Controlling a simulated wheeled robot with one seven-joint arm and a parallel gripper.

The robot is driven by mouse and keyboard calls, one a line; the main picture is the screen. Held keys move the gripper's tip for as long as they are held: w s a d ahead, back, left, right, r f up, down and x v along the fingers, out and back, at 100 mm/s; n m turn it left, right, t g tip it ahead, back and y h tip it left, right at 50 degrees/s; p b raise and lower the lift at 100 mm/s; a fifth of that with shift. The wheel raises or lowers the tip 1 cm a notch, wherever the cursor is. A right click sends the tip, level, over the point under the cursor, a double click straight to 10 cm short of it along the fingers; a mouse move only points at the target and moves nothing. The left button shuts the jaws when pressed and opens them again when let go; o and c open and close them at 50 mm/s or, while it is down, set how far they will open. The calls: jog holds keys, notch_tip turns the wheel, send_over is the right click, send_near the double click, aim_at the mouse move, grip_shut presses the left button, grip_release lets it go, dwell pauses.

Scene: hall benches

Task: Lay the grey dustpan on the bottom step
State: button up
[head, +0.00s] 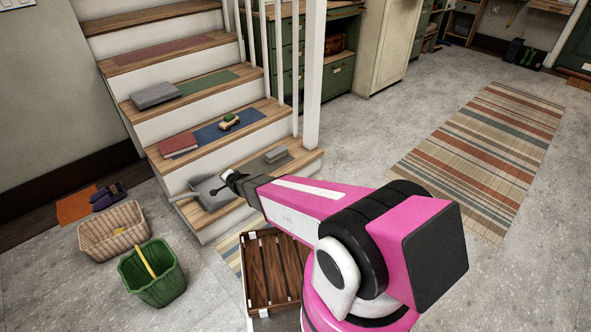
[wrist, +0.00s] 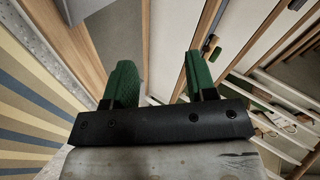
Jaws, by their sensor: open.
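The grey dustpan (head: 208,194) shows in the head view at the left part of the bottom step (head: 229,218), its handle pointing left past the step's edge. It looks to rest on the step, but I cannot tell whether it lies fully flat. My gripper (head: 226,186) is just at the dustpan's right side, over the step; whether they touch is unclear. In the wrist view my gripper (wrist: 160,75) has its two green fingers apart with nothing between them.
A grey mat (head: 257,168) with a small grey item (head: 277,155) lies on the bottom step's right. Higher steps hold a red book (head: 178,144), a toy car (head: 230,121) and a grey item (head: 155,95). A basket (head: 100,240), green bucket (head: 165,290) and wooden crate (head: 247,290) stand on the floor.

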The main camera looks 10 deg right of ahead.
jog(key=s+d+r+n+g+h, duration=0.25)
jog(key=s+d+r, duration=0.2)
jog(key=d, duration=0.45)
jog(key=s+d+r+n+g+h, duration=0.2)
jog(key=s+d+r+g, duration=0.15)
jog(key=d+r, duration=0.45)
jog(key=s+d+r+n+g, duration=0.2)
jog(key=s+d+r, duration=0.1)
jog(key=s+d, duration=0.2)
jog(key=s+d+r+n+g, duration=0.3)
jog(key=s+d, duration=0.3)
jog(key=s, duration=0.3)
jog(key=shift+r, duration=0.8)
